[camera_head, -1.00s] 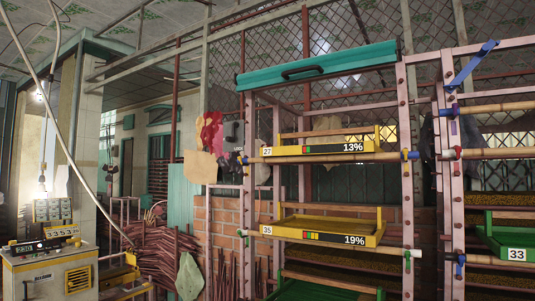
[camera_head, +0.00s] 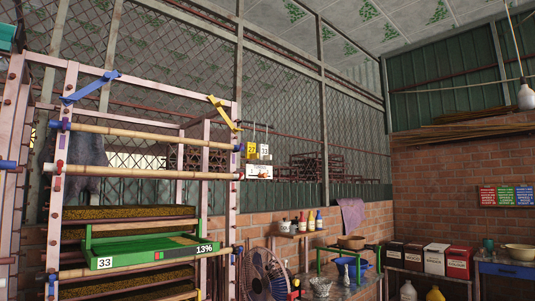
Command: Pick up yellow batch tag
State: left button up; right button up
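A yellow batch tag (camera_head: 251,150), which appears to read 27, hangs to the right of the pink rack in the head view. A white tag (camera_head: 264,151), seemingly marked 33, hangs beside it. Both are above a small white holder (camera_head: 259,172). The tags are small, so their exact fastening is hard to tell. Neither of my grippers is in view.
The pink rack (camera_head: 73,110) holds a green tray (camera_head: 130,258) marked 33 and 13%. Bottles (camera_head: 311,220) stand on a shelf. Several boxes (camera_head: 436,258) line the brick wall at right.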

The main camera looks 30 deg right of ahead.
aim_at(250, 152)
jog(key=z, duration=0.9)
